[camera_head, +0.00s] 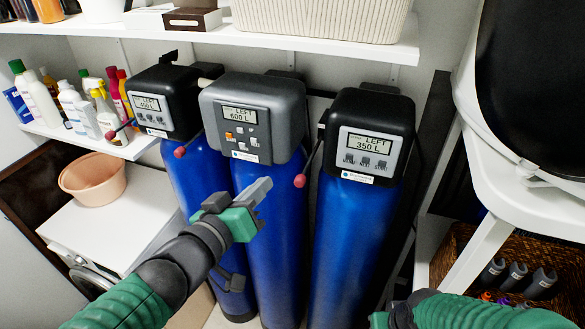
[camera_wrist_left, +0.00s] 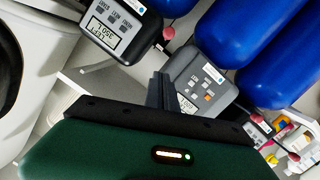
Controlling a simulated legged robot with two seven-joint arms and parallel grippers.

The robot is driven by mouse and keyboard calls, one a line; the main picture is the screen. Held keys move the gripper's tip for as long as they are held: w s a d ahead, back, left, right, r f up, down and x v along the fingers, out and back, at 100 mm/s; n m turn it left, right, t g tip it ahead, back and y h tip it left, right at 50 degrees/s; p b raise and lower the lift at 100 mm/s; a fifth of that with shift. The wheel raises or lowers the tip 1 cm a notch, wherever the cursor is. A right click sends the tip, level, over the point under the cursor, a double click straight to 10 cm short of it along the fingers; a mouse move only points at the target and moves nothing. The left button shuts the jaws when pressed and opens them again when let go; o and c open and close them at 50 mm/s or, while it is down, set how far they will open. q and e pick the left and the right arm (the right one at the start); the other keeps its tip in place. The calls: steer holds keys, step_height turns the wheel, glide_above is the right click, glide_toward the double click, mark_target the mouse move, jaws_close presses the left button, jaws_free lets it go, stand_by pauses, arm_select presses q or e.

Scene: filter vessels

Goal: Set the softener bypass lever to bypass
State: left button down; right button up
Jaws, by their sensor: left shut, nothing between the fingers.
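Three blue vessels stand in a row. The left one has a black head (camera_head: 163,100), the middle one a larger grey head (camera_head: 253,115) and the right one a black head (camera_head: 368,135). Each has a thin lever with a red knob on its left: left knob (camera_head: 111,135), middle knob (camera_head: 180,152), right knob (camera_head: 300,180). I cannot read which vessel is the softener. My left gripper (camera_head: 264,188) is shut and empty in front of the middle vessel, apart from the knobs. In the left wrist view its fingers (camera_wrist_left: 164,92) overlap the grey head. My right gripper (camera_head: 380,320) barely shows at the bottom edge.
A white shelf (camera_head: 220,38) runs above the heads. A lower shelf (camera_head: 95,140) with several bottles is at left, above a white washer (camera_head: 105,215) with a pink basin (camera_head: 93,180). A white stand (camera_head: 530,190) and wicker basket (camera_head: 455,250) are at right.

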arm_select(q)
steer(key=w+d+f+b, duration=0.2)
steer(key=w+d+f, duration=0.3)
steer(key=w, duration=0.3)
steer(key=shift+w, duration=0.2)
steer(key=shift+f, duration=0.1)
